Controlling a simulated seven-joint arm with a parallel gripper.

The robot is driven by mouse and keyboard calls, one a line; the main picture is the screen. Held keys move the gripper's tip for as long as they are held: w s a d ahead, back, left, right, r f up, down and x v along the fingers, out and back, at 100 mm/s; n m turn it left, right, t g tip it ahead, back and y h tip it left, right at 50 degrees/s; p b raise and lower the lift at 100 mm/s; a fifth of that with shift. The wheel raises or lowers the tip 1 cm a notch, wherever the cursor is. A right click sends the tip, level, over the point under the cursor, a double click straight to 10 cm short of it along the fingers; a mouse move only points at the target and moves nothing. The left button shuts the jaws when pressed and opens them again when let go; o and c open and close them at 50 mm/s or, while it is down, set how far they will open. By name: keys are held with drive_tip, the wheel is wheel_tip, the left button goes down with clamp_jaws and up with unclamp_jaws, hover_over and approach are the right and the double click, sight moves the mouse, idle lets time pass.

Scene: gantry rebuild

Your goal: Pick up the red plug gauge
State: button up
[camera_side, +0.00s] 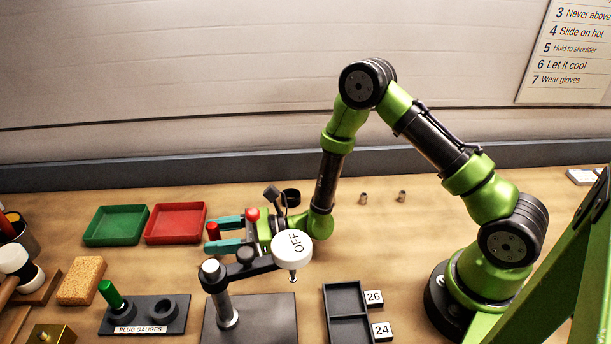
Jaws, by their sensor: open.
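The red plug gauge (213,230) shows as a small red end between the two teal fingers of my gripper (212,236). My gripper is open and points left, with one finger on the far side of the red end and one on the near side. I cannot tell whether either finger touches it. The lower part of the gauge is hidden behind the near finger and the dark fixture arm.
A dark post fixture (226,311) with a white OFF disc (291,250) stands close in front of my gripper. The plug gauges holder (176,326) bears a green gauge (111,294). Green (115,225) and red (175,223) trays lie behind left. A divided tray (346,299) lies right.

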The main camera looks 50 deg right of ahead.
drive_tip(key=shift+w+a, duration=0.3)
drive_tip(key=shift+a, duration=0.1)
drive_tip(key=c, duration=0.9)
clamp_jaws()
